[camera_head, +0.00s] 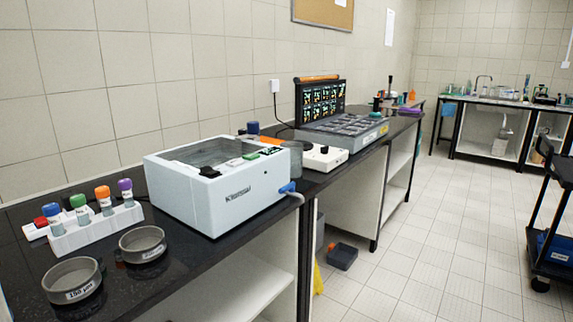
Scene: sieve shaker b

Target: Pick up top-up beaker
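No plainly labelled top-up beaker shows in the head view. A grey, see-through-looking cylinder (296,158) stands on the black bench just behind the right end of the white Klippsal-like boxed machine (232,195). It may be the beaker, but I cannot tell; its lower part is partly hidden by the machine. Neither of my grippers is in view.
Two round sieves (72,280) (143,244) and a white rack (97,232) of colour-capped bottles stand at the bench's near left. A white hotplate-like device (322,156) and grey tray unit (345,130) stand farther back. A dark cart (555,225) is at right; the tiled floor between is open.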

